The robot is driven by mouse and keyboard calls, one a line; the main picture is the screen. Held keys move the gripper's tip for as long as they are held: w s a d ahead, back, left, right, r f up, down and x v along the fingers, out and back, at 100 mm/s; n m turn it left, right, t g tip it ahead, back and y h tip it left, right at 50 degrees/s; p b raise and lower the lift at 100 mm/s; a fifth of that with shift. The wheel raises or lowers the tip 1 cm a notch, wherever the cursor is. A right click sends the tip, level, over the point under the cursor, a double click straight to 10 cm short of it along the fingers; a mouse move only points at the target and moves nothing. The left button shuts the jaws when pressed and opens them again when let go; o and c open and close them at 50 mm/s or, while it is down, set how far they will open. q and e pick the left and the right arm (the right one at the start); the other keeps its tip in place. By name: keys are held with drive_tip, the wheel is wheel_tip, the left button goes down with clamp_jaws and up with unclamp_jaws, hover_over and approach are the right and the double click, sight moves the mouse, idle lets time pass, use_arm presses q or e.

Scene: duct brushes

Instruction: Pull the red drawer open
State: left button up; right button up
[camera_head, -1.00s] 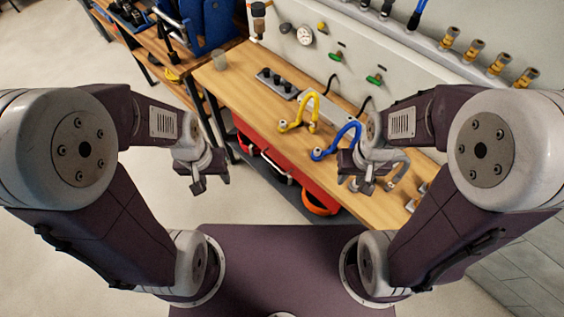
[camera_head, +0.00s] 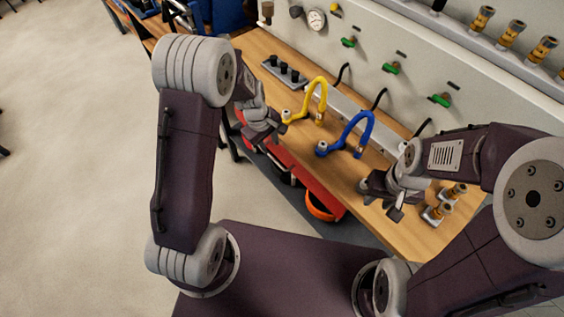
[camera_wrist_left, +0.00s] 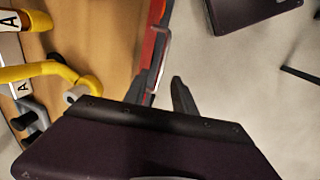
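The red drawer (camera_head: 312,184) shows as a red front along the bench's near edge in the head view, partly hidden by my left gripper. In the left wrist view its red front (camera_wrist_left: 149,48) runs along the wooden top, with a pale bar handle (camera_wrist_left: 161,62) standing off it. My left gripper (camera_head: 268,137) is at the bench edge by the drawer. In the wrist view the left gripper's fingers (camera_wrist_left: 160,92) are spread, with the handle's near end between or just ahead of the tips; contact cannot be told. My right gripper (camera_head: 384,198) hovers near the bench's front edge, apparently empty.
A yellow hose (camera_head: 318,92) and a blue hose (camera_head: 362,125) stand on the wooden bench (camera_head: 345,185). An orange ring-shaped thing (camera_head: 325,206) is below the bench edge. Brass fittings (camera_head: 440,212) are near my right gripper. The floor at the left (camera_head: 80,200) is clear.

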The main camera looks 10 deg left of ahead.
sight(273, 158)
use_arm(q)
drive_tip(key=f, duration=0.5)
drive_tip(key=w+f+b, duration=0.1)
drive_tip(key=f, duration=0.2)
drive_tip(key=shift+d+f, duration=0.3)
clamp_jaws()
idle(1.1)
